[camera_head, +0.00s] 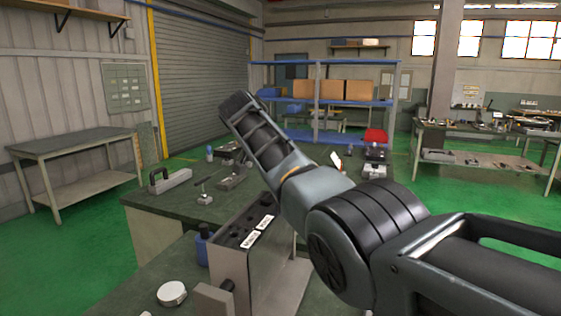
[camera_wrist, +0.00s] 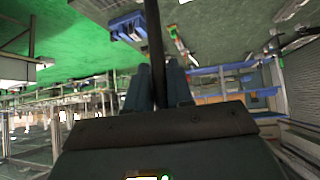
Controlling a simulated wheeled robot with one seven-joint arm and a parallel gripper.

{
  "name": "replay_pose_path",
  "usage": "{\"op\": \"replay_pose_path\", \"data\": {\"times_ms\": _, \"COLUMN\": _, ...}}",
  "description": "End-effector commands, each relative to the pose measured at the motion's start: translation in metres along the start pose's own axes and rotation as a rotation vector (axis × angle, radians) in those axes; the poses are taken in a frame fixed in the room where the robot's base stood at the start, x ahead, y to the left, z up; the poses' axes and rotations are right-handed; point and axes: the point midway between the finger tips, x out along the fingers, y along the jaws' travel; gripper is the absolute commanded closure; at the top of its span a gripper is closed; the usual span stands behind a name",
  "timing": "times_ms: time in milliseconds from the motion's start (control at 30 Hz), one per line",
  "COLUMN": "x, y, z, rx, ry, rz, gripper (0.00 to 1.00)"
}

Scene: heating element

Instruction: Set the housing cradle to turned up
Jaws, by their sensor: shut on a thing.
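In the wrist view, my gripper (camera_wrist: 157,78) has its two fingers closed on a thin dark bar (camera_wrist: 154,32), which runs up to the top edge of the picture. I cannot tell whether this bar belongs to the housing cradle. In the head view, my arm crosses the middle and covers part of the bench; my fingertips do not show there. A grey box-shaped fixture (camera_head: 232,262) with a dark top and two white labels stands on the near bench, left of my arm. I cannot pick out the housing cradle with certainty.
A blue bottle-like item (camera_head: 202,246) and a white round piece (camera_head: 172,293) are beside the fixture. A grey block with a handle (camera_head: 170,181) and small tools lie on the bench behind. A red bin (camera_head: 375,137) is farther back. Green floor is open at left.

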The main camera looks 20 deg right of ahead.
Motion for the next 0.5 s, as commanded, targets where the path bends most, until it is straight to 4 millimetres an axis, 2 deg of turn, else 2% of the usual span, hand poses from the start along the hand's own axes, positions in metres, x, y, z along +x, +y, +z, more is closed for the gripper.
{"op": "replay_pose_path", "data": {"times_ms": 67, "x": -0.0014, "y": -0.0032, "z": 0.0004, "rx": -0.003, "ry": 0.004, "rz": -0.01, "gripper": 1.0}}
{"op": "replay_pose_path", "data": {"times_ms": 100, "x": -0.0014, "y": -0.0034, "z": 0.0004, "rx": -0.003, "ry": 0.004, "rz": -0.011, "gripper": 0.78}}
{"op": "replay_pose_path", "data": {"times_ms": 300, "x": -0.0013, "y": -0.0029, "z": 0.0006, "rx": -0.002, "ry": 0.003, "rz": -0.009, "gripper": 0.6}}
{"op": "replay_pose_path", "data": {"times_ms": 500, "x": -0.001, "y": -0.0022, "z": 0.0005, "rx": -0.001, "ry": 0.002, "rz": -0.007, "gripper": 0.6}}
